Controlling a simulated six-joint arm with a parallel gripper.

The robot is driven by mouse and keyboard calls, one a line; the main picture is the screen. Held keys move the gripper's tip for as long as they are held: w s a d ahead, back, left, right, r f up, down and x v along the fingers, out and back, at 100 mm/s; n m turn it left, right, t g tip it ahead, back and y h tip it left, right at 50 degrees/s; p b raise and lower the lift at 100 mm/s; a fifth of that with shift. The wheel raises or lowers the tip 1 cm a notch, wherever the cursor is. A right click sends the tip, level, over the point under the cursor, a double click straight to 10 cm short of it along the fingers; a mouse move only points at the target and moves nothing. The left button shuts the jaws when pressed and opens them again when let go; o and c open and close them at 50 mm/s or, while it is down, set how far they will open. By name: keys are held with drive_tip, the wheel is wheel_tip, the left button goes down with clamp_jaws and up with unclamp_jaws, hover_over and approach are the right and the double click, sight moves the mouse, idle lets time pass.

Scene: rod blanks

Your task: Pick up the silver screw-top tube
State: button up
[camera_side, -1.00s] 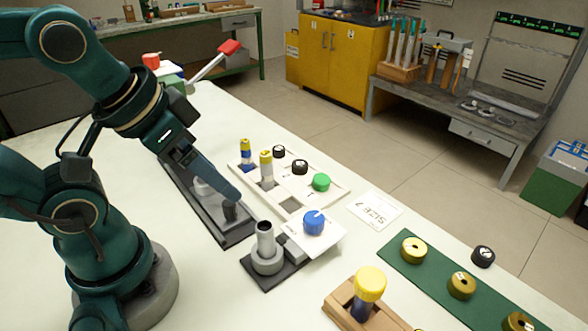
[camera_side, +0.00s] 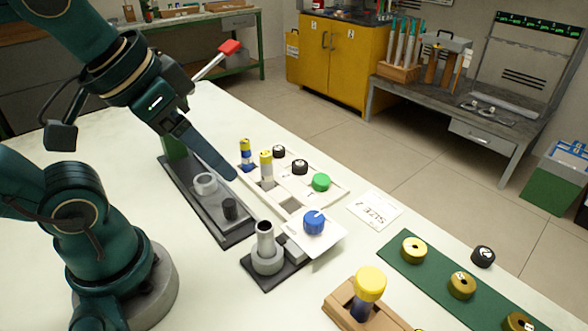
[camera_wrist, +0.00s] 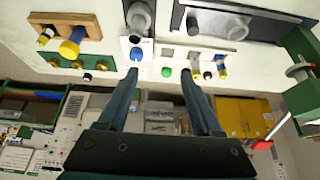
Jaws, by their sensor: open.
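The silver tube (camera_side: 265,238) stands upright and open-topped in a round grey holder (camera_side: 267,263) on a dark base. It also shows at the top of the wrist view (camera_wrist: 137,18). A blue screw cap (camera_side: 314,222) sits on a white plate beside it; it also shows in the wrist view (camera_wrist: 136,54). My gripper (camera_side: 231,174) is above the table, behind and left of the tube and apart from it. In the wrist view its two fingers (camera_wrist: 159,74) are spread with nothing held between them.
A grey fixture (camera_side: 228,234) lies left of the tube. A white rack (camera_side: 335,196) holds two yellow-topped tubes, black caps and a green cap. A wooden block (camera_side: 338,308) holds a yellow-capped tube; a green mat (camera_side: 437,274) with brass rings lies right.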

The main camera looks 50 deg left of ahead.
drive_tip(key=w+a+r+t+y, duration=0.55)
drive_tip(key=w+a+r, duration=0.3)
drive_tip(key=w, duration=0.35)
drive_tip(key=w+a+r+m+t+h, duration=0.1)
drive_tip(key=w+r+m+t, duration=0.1)
drive_tip(key=w+r+t, duration=0.15)
drive_tip(key=m+g+h, duration=1.1)
drive_tip(key=m+h, duration=0.2)
drive_tip(key=h, duration=0.5)
hover_over(272, 242)
drive_tip(key=a, duration=0.3)
wheel_tip(272, 242, down, 10)
drive_tip(key=f, duration=1.5)
drive_tip(key=shift+s, duration=0.35)
drive_tip(key=shift+d+f, duration=0.2)
drive_tip(key=shift+f, duration=0.15)
drive_tip(key=shift+y, duration=0.25)
drive_tip(key=shift+x, duration=2.3)
